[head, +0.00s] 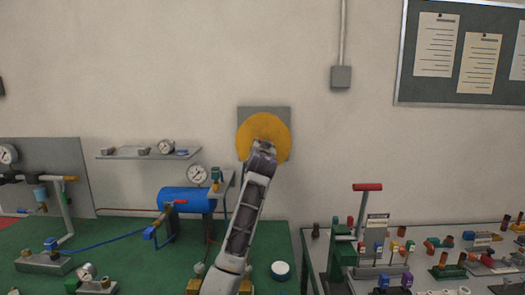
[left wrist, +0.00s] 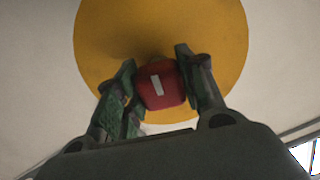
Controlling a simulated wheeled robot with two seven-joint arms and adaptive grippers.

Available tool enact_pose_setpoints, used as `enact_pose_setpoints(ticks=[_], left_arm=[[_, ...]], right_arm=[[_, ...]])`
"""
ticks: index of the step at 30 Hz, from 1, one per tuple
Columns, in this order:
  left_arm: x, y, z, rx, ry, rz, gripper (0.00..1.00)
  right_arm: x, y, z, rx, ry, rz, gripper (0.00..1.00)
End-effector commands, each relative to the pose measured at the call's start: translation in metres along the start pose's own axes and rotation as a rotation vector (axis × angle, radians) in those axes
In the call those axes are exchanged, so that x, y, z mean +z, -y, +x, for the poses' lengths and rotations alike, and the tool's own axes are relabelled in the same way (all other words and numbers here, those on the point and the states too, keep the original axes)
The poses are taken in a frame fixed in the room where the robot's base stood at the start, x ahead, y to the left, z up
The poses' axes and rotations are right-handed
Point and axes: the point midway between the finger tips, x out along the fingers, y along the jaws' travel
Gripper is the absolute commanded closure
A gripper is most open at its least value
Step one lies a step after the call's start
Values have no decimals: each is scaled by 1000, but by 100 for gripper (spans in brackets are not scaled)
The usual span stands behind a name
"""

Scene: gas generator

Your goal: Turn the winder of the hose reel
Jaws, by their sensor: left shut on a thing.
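The hose reel shows as a yellow disc (head: 272,130) on a grey wall plate (head: 280,111) in the middle of the head view. The disc also fills the upper middle of the left wrist view (left wrist: 215,35). A red knob with a pale mark, the winder (left wrist: 160,85), stands in front of the disc's lower part. My left gripper (left wrist: 158,75) is shut on the red knob, with a finger on each side of it. In the head view my left gripper (head: 262,146) covers the knob and part of the disc. My right gripper is not in view.
A green bench (head: 120,225) holds a blue tank (head: 187,200), gauges and a white round cap (head: 281,270). A second bench at right carries a green press with a red handle (head: 367,187) and several small fittings. A notice board (head: 450,90) hangs upper right.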

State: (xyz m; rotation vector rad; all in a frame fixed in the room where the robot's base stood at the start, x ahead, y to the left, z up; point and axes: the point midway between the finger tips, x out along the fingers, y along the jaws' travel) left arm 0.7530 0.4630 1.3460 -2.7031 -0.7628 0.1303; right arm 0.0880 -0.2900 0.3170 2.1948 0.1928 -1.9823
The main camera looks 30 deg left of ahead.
Motion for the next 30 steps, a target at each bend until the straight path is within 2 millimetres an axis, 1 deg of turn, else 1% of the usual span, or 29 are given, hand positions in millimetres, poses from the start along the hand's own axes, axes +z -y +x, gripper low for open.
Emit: enact_pose_setpoints(ticks=[1,9,23,24,29,30], left_arm=[[4,-3,0,4,8,-30,85],[4,-4,0,4,10,-133,85],[5,-4,1,4,10,-151,85],[5,-4,1,4,10,-151,60],[3,-3,0,2,7,-152,39],[3,-2,0,2,7,-152,39]], right_arm=[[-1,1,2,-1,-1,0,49],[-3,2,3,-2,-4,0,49],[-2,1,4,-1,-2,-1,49],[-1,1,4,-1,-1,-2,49],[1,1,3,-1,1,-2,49],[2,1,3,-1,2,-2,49]])
